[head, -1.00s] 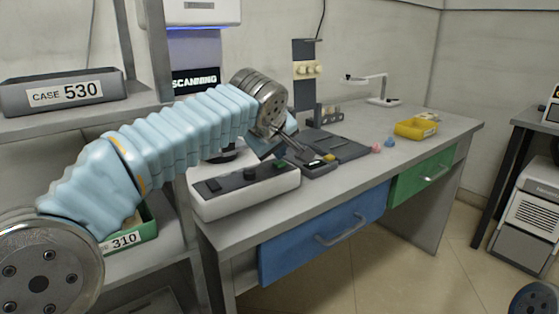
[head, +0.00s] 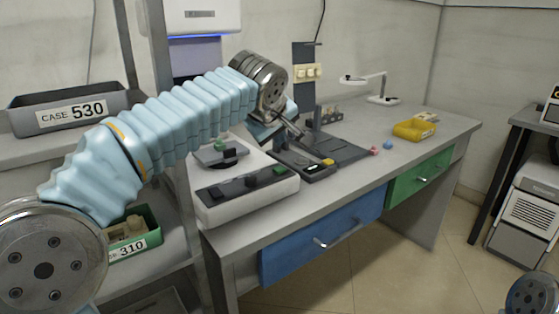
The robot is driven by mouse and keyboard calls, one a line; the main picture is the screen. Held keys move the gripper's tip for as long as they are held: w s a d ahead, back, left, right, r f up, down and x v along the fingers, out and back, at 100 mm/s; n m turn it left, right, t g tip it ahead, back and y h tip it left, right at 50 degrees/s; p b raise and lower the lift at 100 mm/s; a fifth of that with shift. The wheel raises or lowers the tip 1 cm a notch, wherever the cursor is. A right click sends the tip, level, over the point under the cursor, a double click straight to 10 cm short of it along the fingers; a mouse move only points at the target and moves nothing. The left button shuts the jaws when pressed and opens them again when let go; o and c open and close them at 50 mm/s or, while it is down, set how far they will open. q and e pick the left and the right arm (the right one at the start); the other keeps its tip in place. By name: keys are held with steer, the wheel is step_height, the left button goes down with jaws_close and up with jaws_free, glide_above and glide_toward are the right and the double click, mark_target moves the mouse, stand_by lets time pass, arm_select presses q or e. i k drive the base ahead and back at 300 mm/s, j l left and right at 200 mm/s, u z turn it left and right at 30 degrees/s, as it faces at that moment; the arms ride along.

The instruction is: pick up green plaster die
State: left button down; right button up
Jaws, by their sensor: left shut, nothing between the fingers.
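A small green piece (head: 220,144) stands on the dark stage (head: 208,157) of the white scanner base, just below my left forearm. Another small green piece (head: 279,169) sits at the right end of the dark strip on the base's front. I cannot tell from their shape which is the plaster die. My left gripper (head: 301,133) is shut and empty. It hangs above the dark tray area to the right of the scanner, apart from both green pieces. My right gripper is not in view.
A dark tray (head: 343,152) and a holder with a yellow piece (head: 328,162) lie right of the scanner. A pink piece (head: 374,151), a blue piece (head: 388,146) and a yellow bin (head: 414,130) are farther right. Bin 310 (head: 150,240) is on the left shelf.

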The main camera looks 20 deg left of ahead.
mark_target(219, 146)
steer(key=k+l, duration=0.1)
steer(key=k, duration=0.9)
